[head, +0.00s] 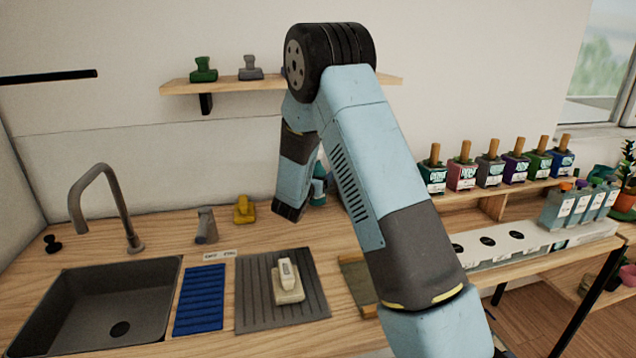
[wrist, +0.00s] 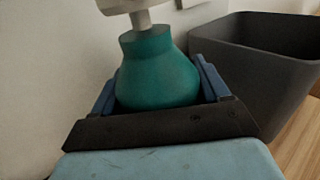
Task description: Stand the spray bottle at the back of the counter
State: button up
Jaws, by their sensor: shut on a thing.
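The spray bottle (wrist: 157,75) is teal with a pale neck and head; its top is cut off in the wrist view. My gripper (wrist: 158,88) is shut on it, with a blue finger on each side of its body. The bottle looks about upright close to the pale wall. A bit of teal (head: 319,186) shows between my arm links in the head view, near the back of the wooden counter (head: 325,235). The bottle's base is hidden, so I cannot tell whether it touches the counter.
A dark open bin (wrist: 255,80) stands just right of the bottle in the wrist view. A yellow object (head: 244,210) and a grey dispenser (head: 206,225) stand at the counter's back. A shelf (head: 225,86) hangs above. A sink (head: 100,305) is at left.

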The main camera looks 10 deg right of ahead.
jog(key=shift+f, duration=1)
jog(key=shift+f, duration=0.1)
jog(key=o, duration=1.4)
